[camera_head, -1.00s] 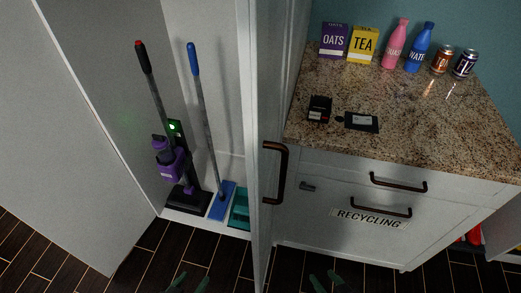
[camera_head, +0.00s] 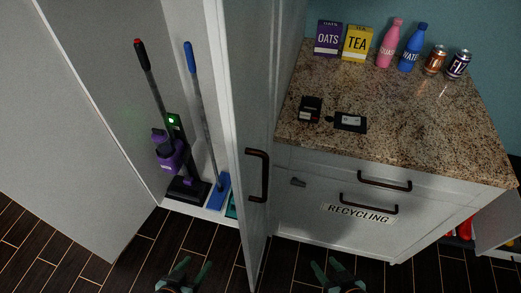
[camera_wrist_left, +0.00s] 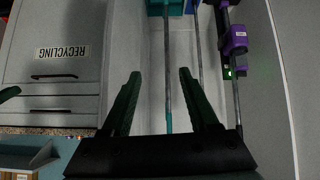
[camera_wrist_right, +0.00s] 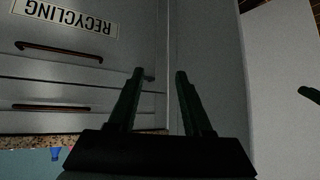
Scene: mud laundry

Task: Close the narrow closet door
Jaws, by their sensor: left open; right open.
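The tall closet stands open. A light grey door panel (camera_head: 249,90) with a dark handle (camera_head: 257,175) stands out between the closet and the counter, seen nearly edge-on. It looks like the narrow door. Another wide grey door panel (camera_head: 85,140) stands open on the left. My left gripper (camera_head: 184,266) is low in the head view, in front of the closet opening, open and empty. My right gripper (camera_head: 332,268) is low in front of the recycling cabinet, right of the handled door, open and empty. Neither gripper touches a door in the head view.
Inside the closet are a purple vacuum (camera_head: 170,155) and a blue-handled broom (camera_head: 203,110). Right of the door is a granite counter (camera_head: 420,120) with boxes, bottles and cans above a recycling cabinet (camera_head: 325,185). Dark floor (camera_head: 200,245) is clear in front.

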